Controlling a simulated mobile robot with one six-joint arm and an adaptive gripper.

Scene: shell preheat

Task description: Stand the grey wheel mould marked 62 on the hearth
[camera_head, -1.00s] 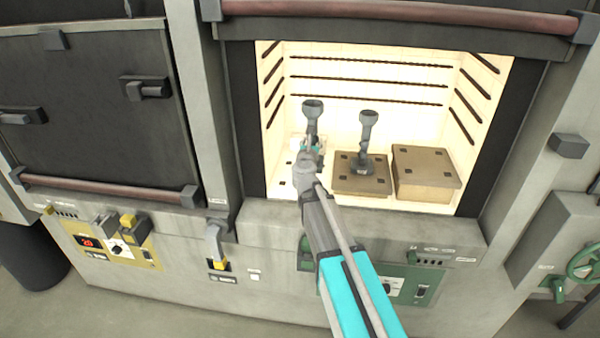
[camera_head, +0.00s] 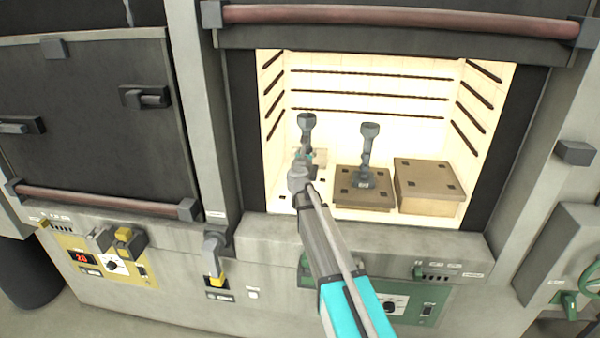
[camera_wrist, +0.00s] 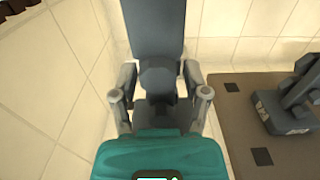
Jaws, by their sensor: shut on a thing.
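A grey mould (camera_head: 306,121) with a flared top is upright inside the lit furnace chamber, at its left. My gripper (camera_head: 305,160) is shut around its stem. In the wrist view the mould (camera_wrist: 154,25) rises between the two fingers of my gripper (camera_wrist: 160,97). Its lower end is hidden by my gripper and arm, so I cannot tell whether it touches the pale hearth floor (camera_head: 280,205). No number on it is legible. A second grey mould (camera_head: 367,150) stands upright on a low brown slab (camera_head: 350,199), right of the held one; it partly shows in the wrist view (camera_wrist: 290,110).
A taller brown block (camera_head: 428,174) stands at the chamber's right. The pale left wall (camera_wrist: 40,90) is close to my gripper. A raised door with a reddish bar (camera_head: 400,20) is above the opening. A closed furnace door (camera_head: 90,110) is at the left.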

